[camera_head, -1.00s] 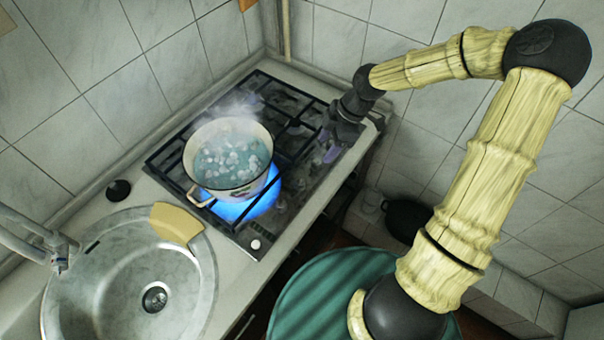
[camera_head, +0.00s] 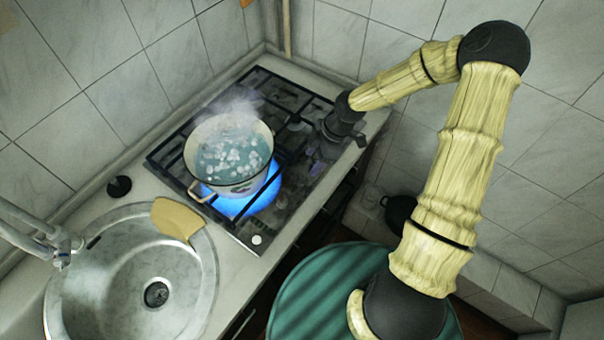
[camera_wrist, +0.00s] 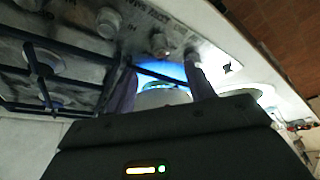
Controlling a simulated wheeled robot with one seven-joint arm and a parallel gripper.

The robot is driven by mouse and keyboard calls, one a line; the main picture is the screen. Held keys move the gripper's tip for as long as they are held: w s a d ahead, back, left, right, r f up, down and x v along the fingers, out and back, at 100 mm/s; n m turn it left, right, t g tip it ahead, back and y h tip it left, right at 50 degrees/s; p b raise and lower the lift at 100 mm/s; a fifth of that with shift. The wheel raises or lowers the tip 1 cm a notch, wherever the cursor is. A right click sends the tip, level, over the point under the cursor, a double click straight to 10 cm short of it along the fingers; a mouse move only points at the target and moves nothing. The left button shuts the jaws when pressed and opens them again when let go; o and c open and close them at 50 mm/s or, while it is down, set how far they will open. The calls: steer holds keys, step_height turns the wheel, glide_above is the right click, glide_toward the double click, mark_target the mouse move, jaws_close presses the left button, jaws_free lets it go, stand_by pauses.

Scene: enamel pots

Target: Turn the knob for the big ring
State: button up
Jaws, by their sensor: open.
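A gas hob (camera_head: 225,232) carries several knobs along its front strip. A pale knob (camera_head: 257,240) is at the near end in the head view. In the wrist view one round knob (camera_wrist: 160,45) shows just beyond and between my fingertips, and another knob (camera_wrist: 108,22) is to its left. My gripper (camera_head: 318,150) is over the right end of the hob in the head view. In the wrist view my gripper (camera_wrist: 160,66) is open, with nothing between its fingers. I cannot tell which knob serves the big ring.
A steaming enamel pot (camera_head: 233,160) stands over a lit blue flame (camera_head: 240,203) on the hob. Tiled walls close off the back.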

mark_target(302, 176)
steer(key=p+x, duration=0.1)
steer(key=x, duration=0.8)
